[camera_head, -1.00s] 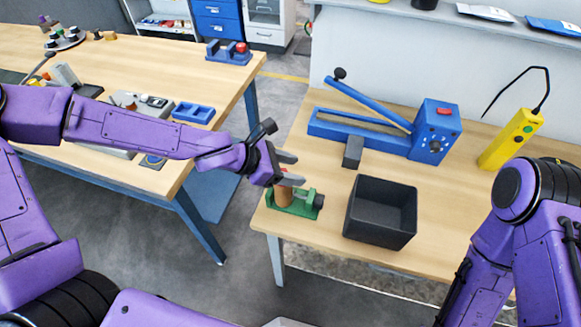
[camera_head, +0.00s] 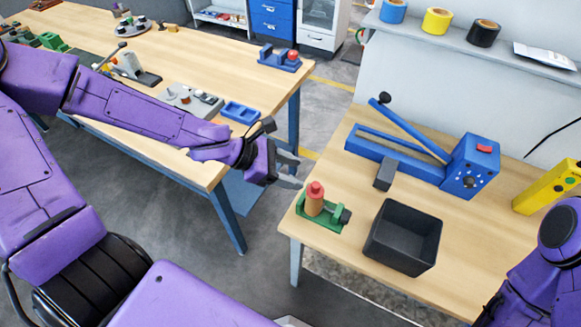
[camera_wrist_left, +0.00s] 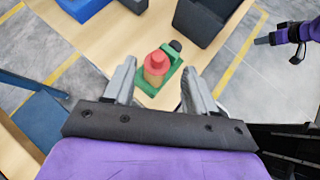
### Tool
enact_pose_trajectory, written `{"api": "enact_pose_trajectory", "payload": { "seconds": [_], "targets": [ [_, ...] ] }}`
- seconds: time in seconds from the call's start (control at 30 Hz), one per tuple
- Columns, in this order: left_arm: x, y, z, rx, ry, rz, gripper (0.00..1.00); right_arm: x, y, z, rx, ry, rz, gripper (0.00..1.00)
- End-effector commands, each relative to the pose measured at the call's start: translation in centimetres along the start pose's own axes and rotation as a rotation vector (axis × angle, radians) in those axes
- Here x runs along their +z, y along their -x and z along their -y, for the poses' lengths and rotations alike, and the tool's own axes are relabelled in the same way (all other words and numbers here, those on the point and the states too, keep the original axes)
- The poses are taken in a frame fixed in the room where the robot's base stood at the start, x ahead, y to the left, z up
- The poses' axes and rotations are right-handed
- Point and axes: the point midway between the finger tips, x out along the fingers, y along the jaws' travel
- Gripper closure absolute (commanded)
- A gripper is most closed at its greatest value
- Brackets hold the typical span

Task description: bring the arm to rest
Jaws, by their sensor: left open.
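My left gripper (camera_head: 290,168) is open and empty. It hangs in the air off the left edge of the right-hand table, to the left of a copper-brown coil (camera_head: 314,204) with a red top. The coil stands upright in a green fixture (camera_head: 327,222) with a dark knob, near the table's front left corner. In the left wrist view the coil (camera_wrist_left: 156,68) shows beyond and between the two grey fingers (camera_wrist_left: 157,88), apart from them. My right arm comes in at the lower right of the head view; its gripper does not show there.
A black open bin (camera_head: 403,237) stands right of the fixture. Behind it are a blue lever press (camera_head: 470,165) and a yellow control box (camera_head: 548,187). A second table (camera_head: 150,60) with small parts stands at the left. A floor gap lies between the tables.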

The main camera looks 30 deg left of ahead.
Motion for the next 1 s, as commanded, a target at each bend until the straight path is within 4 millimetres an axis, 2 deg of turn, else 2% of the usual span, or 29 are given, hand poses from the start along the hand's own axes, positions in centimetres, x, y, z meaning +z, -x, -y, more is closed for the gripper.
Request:
{"api": "enact_pose_trajectory", "payload": {
  "seconds": [0.43, 0.57, 0.67, 0.77, 0.8, 0.93, 1.0],
  "targets": [
    [0.0, -0.1, 0.0, 0.000, -0.011, -0.001, 0.44, 0.0, 0.0, 0.0, 0.000, 0.000, 0.000, 0.57],
    [-2.1, 0.1, -1.5, 0.077, -0.104, -0.112, 0.44, 0.0, 0.0, 0.0, 0.000, 0.000, 0.000, 0.57],
    [-5.3, 0.8, -3.7, 0.176, -0.285, -0.312, 0.44, 0.1, -0.2, 0.0, 0.000, 0.000, 0.000, 0.57],
    [-11.8, 0.9, -5.1, 0.218, -0.500, -0.596, 0.44, 0.7, -1.8, 0.2, 0.000, 0.000, 0.000, 0.57],
    [-14.5, 0.9, -5.3, 0.215, -0.597, -0.712, 0.44, 1.0, -2.5, 0.2, 0.000, 0.000, 0.000, 0.57],
    [-23.9, -0.1, -4.5, 0.123, -0.970, -1.061, 0.44, 2.4, -5.8, 0.5, 0.000, 0.000, 0.000, 0.57],
    [-28.2, -1.8, -2.6, 0.026, -1.175, -1.162, 0.44, 3.1, -7.6, 0.7, 0.000, 0.000, 0.000, 0.57]
  ]
}}
